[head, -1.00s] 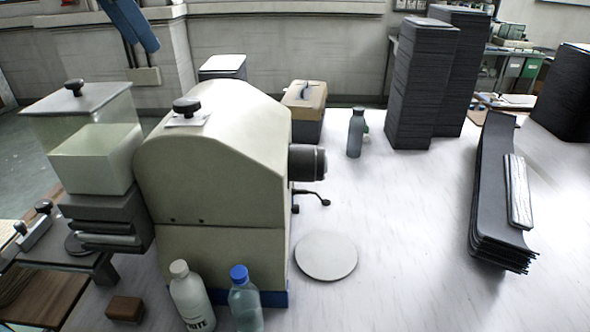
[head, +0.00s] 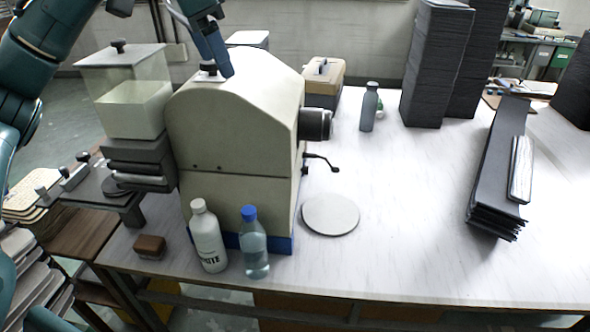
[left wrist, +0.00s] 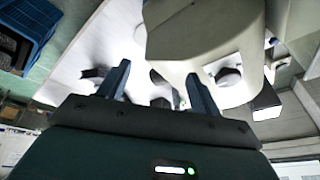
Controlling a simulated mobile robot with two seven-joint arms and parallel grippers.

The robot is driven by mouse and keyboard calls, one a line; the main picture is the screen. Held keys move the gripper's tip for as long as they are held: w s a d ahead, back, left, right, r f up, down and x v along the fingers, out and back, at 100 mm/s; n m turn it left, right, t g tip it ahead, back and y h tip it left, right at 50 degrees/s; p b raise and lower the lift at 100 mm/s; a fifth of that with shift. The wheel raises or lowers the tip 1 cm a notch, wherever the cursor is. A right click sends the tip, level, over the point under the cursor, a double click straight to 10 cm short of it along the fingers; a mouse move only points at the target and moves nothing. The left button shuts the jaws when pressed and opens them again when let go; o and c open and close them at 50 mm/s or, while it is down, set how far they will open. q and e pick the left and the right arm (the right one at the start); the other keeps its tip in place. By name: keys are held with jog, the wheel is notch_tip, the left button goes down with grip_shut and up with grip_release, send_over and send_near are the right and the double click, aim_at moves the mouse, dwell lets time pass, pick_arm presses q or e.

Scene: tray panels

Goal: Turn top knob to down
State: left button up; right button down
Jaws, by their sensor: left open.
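The top knob (head: 209,69) is a small black knob on a white plate, on top of the large cream machine (head: 235,120). My left gripper (head: 213,50) comes down from the top edge of the head view, its blue fingers close to the knob and partly in front of it. In the left wrist view, my left gripper (left wrist: 158,84) is open with nothing visible held between its fingers. There the knob (left wrist: 228,77) shows just right of the right finger, outside the gap. Contact cannot be told. My right gripper is not in view.
A clear container (head: 122,95) with a black-knobbed lid stands left of the machine. A white bottle (head: 208,238) and a blue-capped bottle (head: 254,248) stand in front. A black cylinder (head: 316,124) sticks out at right.

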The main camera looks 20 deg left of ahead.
pick_arm(q)
jog(key=d+f, duration=0.4)
jog(key=f, duration=0.4)
jog(key=s+d+f+m, duration=0.1)
jog(key=d+f, duration=0.3)
jog(key=f, duration=0.4)
jog(key=d+f+m, duration=0.1)
jog(key=d+f, duration=0.4)
jog(key=f, duration=0.2)
jog(key=shift+s+f, duration=0.2)
jog(key=shift+f, duration=0.2)
jog(key=s+d+f+n+t+h, duration=0.2)
jog(key=d+f, duration=0.1)
jog(key=f, duration=0.5)
jog(key=s+d+f+n+t+h, duration=0.1)
jog(key=d+f+h, duration=0.15)
jog(key=f, duration=0.65)
jog(key=s+a+f+n+t+y, duration=0.3)
jog(key=s+f, duration=0.8)
jog(key=s, duration=0.4)
jog(key=shift+s+f, duration=0.15)
jog(key=shift+s, duration=0.05)
